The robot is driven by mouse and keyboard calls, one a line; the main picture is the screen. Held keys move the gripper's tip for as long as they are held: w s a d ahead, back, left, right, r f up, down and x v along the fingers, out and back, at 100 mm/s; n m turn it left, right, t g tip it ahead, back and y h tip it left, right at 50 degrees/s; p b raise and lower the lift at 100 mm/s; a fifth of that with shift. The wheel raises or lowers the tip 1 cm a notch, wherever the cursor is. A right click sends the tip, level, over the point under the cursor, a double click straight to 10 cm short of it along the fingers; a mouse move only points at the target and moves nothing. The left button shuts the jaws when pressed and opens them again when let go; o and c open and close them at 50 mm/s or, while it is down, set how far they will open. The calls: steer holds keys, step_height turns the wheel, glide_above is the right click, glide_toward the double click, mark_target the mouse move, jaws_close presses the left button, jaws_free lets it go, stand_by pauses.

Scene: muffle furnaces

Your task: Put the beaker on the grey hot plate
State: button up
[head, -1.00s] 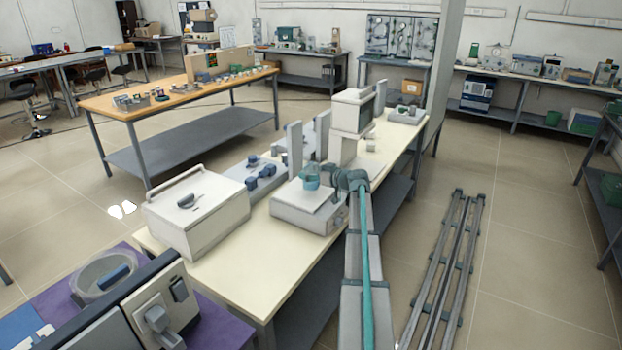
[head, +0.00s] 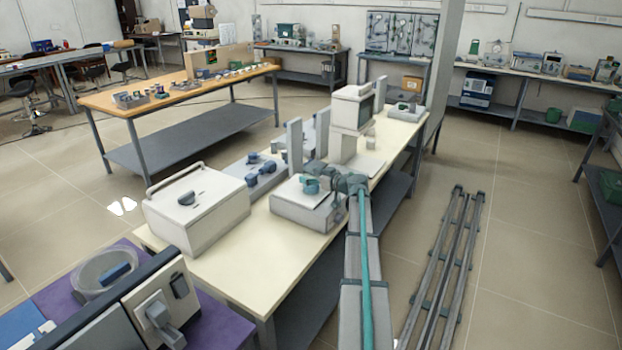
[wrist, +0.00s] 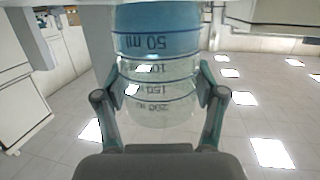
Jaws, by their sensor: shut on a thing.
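The beaker (wrist: 155,85) is clear glass with dark volume marks and a blue part at the top of the wrist picture. My gripper (wrist: 158,90) is shut on its sides, one finger on each side. In the head view my gripper (head: 330,183) holds the small teal-looking beaker (head: 311,186) over the grey hot plate (head: 300,212), a low box with a flat pale top. I cannot tell whether the beaker touches that top. My gripper partly hides the beaker and the right side of the plate.
A white furnace box (head: 195,210) stands to the left on the same bench (head: 240,255). A unit with blue knobs (head: 262,172), upright grey posts (head: 295,145) and a white instrument (head: 352,108) stand behind the hot plate. Bare bench top lies in front.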

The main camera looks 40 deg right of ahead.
steer(key=shift+s+a+f+b, duration=0.15)
steer(key=shift+s+f+b, duration=0.05)
steer(key=shift+f+b, duration=0.45)
steer(key=o, duration=1.4)
steer(key=shift+a, duration=0.1)
steer(key=shift+r+p, duration=0.1)
steer(key=shift+p, duration=0.2)
steer(key=r+p, duration=0.1)
steer(key=p, duration=0.1)
steer(key=shift+r+p, duration=0.2)
steer(key=shift+p, duration=0.2)
steer(key=shift+s+d+f+b, duration=0.1)
steer(key=shift+s+f+b, duration=0.1)
steer(key=shift+s+b, duration=0.3)
steer(key=shift+s+d+f+b, duration=0.1)
steer(key=shift+s+f+b, duration=0.1)
steer(key=shift+s+b, duration=0.3)
steer(key=r+b+v, duration=0.1)
steer(key=b+v, duration=0.1)
steer(key=v, duration=0.8)
steer(key=shift+w+d, duration=0.2)
steer(key=shift+r, duration=0.1)
